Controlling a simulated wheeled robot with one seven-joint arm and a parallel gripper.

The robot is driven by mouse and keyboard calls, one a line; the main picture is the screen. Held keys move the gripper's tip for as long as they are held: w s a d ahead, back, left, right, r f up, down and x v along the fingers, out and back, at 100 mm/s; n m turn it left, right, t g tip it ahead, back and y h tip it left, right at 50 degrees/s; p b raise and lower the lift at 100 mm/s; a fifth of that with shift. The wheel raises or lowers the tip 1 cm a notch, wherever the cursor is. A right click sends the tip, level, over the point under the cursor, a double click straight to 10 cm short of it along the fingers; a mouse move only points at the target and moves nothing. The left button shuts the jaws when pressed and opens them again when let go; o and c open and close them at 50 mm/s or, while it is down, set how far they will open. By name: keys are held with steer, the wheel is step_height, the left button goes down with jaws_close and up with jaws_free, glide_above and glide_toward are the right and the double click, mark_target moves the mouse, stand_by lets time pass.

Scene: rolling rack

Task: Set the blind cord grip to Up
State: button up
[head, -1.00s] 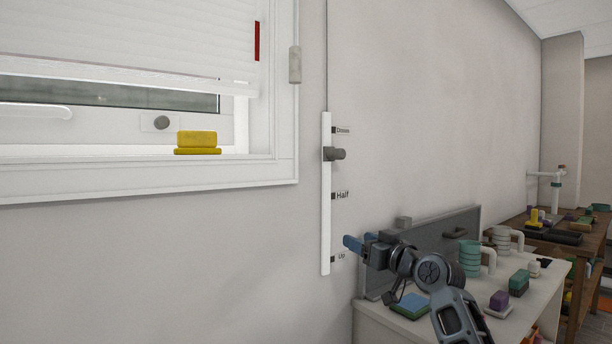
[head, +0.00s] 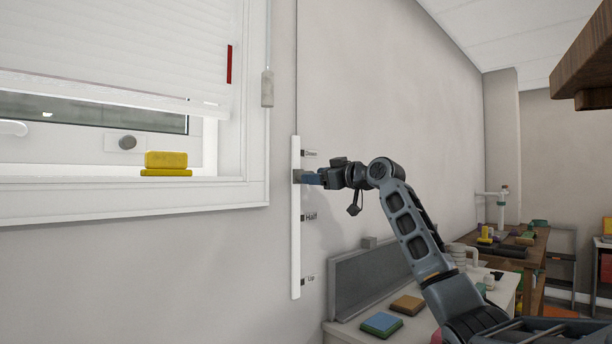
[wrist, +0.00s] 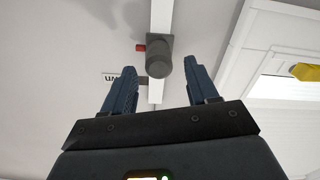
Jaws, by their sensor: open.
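The blind cord grip is a grey round knob on a white vertical track (head: 295,245) on the wall. The track bears the labels Down, Half (head: 309,217) and Up (head: 309,280) from top to bottom. The grip is near the top, by the Down label. My gripper (head: 312,178) is at the grip's height and hides most of it in the head view. In the wrist view the cord grip (wrist: 158,62) shows beyond and between the two spread blue fingers of my gripper (wrist: 160,88). They do not visibly close on it.
A window with a white blind (head: 120,50) is at the left, with yellow blocks (head: 166,161) on its sill. A cord weight (head: 267,88) hangs beside the frame. A white table with a grey panel (head: 372,275) stands below my arm.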

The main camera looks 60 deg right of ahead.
steer(key=shift+p+x, duration=0.3)
steer(key=shift+x, duration=1.65)
steer(key=shift+c, duration=0.3)
steer(key=shift+s, duration=0.1)
jaws_close()
